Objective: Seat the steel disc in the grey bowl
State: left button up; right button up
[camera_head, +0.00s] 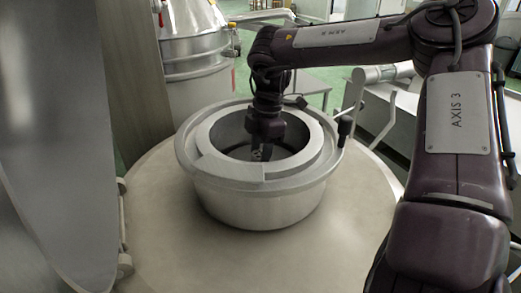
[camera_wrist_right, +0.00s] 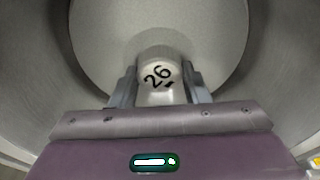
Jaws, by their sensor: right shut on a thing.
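The grey bowl (camera_head: 262,207) stands upright on a round pale tabletop, with a wide flat ring around its opening. My right gripper (camera_head: 262,152) reaches straight down into the bowl's opening. In the right wrist view, the right gripper (camera_wrist_right: 160,85) is shut on a pale knob marked 26. The knob rises from the steel disc (camera_wrist_right: 120,40), a broad, round grey plate inside the curved bowl wall (camera_wrist_right: 265,60). The disc looks roughly level. I cannot tell whether its underside touches the bowl's floor. In the head view the bowl's rim hides the disc. My left gripper is not in view.
The tabletop (camera_head: 345,225) is clear around the bowl. A tall grey metal panel (camera_head: 50,150) stands close on the left. A steel vessel (camera_head: 195,60) stands behind the bowl. Grey machinery (camera_head: 385,110) is at the right, behind my right arm.

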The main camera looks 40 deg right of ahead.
jog(key=shift+f+b, duration=0.4)
jog(key=shift+f, duration=0.05)
dwell(0.3)
jog(key=o, duration=1.3)
jog(key=shift+o, duration=0.2)
jog(key=r, duration=0.2)
jog(key=r+b, duration=0.1)
jog(key=r, duration=0.1)
jog(key=d+r, duration=0.1)
jog(key=r, duration=0.1)
jog(key=shift+s+r+b, duration=0.15)
jog(key=shift+r+b, duration=0.1)
jog(key=shift+b, duration=0.05)
jog(key=shift+r, duration=0.6)
